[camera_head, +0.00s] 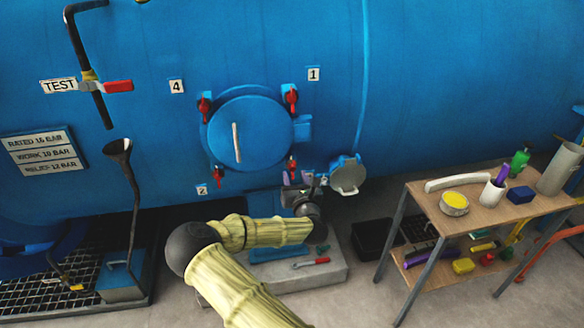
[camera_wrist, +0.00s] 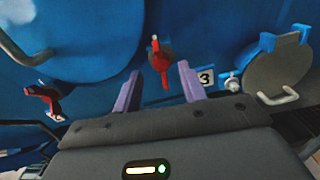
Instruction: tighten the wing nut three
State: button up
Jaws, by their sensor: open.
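Wing nut three (camera_wrist: 160,60) is red and sits beside the white label 3 (camera_wrist: 205,77) on the blue vessel. In the wrist view its wings stand roughly upright, one up and one down. My gripper (camera_wrist: 159,68) is open, with one purple finger on each side of the nut in the picture. A gap shows on both sides, and I cannot tell how far the fingertips are from the nut in depth. In the head view the nut (camera_head: 291,165) shows just above my gripper (camera_head: 296,178), at the lower right of the round blue door (camera_head: 250,130).
Other red wing nuts sit around the door, one at the lower left (camera_head: 218,175). A wooden-topped trolley (camera_head: 480,200) stands further right. A concrete plinth (camera_head: 325,268) lies below my arm.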

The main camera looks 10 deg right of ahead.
aim_at(292, 168)
jog(key=w, duration=0.5)
jog(key=shift+w+d, duration=0.15)
jog(key=shift+w, duration=0.05)
jog(key=shift+c, duration=0.9)
grip_shut()
